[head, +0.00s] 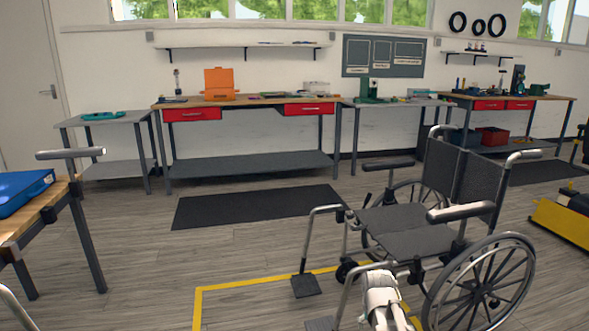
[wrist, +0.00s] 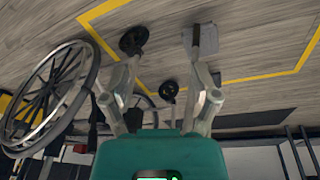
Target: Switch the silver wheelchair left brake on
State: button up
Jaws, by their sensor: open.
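The silver wheelchair (head: 408,241) stands at right in the head view, with a black seat and backrest, facing left and toward me. Its near large wheel (head: 491,301) is at the lower right. I cannot clearly make out the brake lever; dark parts cluster between that wheel and the seat. My white arm reaches up from the bottom edge, in front of the chair. In the wrist view my gripper (wrist: 163,75) is open and empty. There the spoked wheel (wrist: 50,95) is at left, and a small caster (wrist: 133,40) and footplate (wrist: 200,40) show beyond the fingertips.
A yellow floor line (head: 240,285) runs around the chair's front. A wooden table (head: 62,207) with a blue case (head: 22,190) stands at left. A workbench (head: 250,101) and side tables line the back wall. A dark mat (head: 255,207) lies on open floor.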

jog(key=s+a+r+n+g+y+p, duration=0.1)
jog(key=s+a, duration=0.2)
jog(key=s, duration=0.3)
jog(key=s+a+g, duration=0.1)
jog(key=s+a, duration=0.2)
jog(key=s, duration=0.2)
notch_tip(320, 180, up, 38)
jog(key=p, duration=3.8)
jog(key=shift+w+d, duration=0.15)
jog(key=shift+w, duration=0.3)
jog(key=shift+f, duration=0.1)
jog(key=c, duration=0.3)
